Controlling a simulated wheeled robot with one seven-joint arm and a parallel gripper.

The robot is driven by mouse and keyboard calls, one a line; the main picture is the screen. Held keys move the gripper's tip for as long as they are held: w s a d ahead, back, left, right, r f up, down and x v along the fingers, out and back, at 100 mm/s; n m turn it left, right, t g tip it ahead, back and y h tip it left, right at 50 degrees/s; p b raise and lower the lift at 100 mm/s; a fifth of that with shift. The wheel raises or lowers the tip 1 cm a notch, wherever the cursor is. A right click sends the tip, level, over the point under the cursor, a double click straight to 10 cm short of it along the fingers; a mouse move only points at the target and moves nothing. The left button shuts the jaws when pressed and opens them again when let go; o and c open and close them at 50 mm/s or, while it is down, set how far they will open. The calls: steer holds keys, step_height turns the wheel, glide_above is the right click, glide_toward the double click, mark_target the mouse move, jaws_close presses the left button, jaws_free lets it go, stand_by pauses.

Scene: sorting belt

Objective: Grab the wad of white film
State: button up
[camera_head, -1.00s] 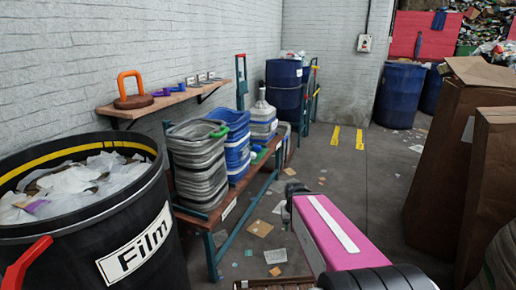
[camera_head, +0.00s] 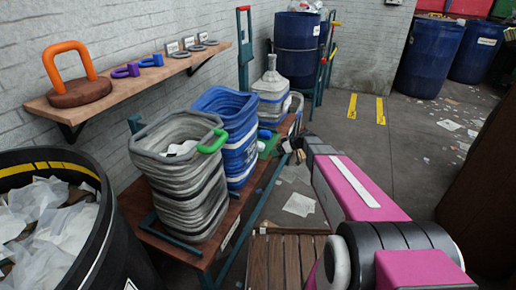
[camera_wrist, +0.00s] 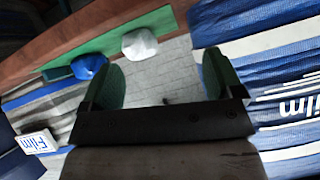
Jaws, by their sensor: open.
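A small rounded white lump (camera_wrist: 139,43), which looks like the wad of white film, sits at the end of a green strip in the wrist view. A similar blue lump (camera_wrist: 88,65) lies beside it. My gripper (camera_wrist: 160,77) is open, its two green-padded fingers apart with only floor showing between them. The white lump lies beyond the fingertips, not between them. In the head view my gripper (camera_head: 293,149) is by the rack's edge, near the green piece (camera_head: 268,145); the white lump cannot be made out clearly there.
A black barrel (camera_head: 105,235) of white film is at lower left. A wall shelf (camera_head: 115,92) hangs behind. Open floor (camera_head: 340,135) lies right.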

steer(key=n+y, duration=0.1)
steer(key=n, duration=0.1)
glide_toward(258, 146)
step_height(258, 146, down, 2)
steer(key=d, duration=0.1)
steer(key=shift+w+a+t+y, duration=0.15)
steer(key=shift+w+t, duration=0.15)
steer(key=shift+w, duration=0.2)
steer(key=shift+w+a+t+y, duration=0.15)
steer(key=shift+w+t, duration=0.15)
steer(key=shift+w, duration=0.15)
steer(key=x, duration=1)
steer(key=shift+s+a+f, duration=0.1)
steer(key=shift+s+a, duration=0.05)
steer(key=c, duration=1)
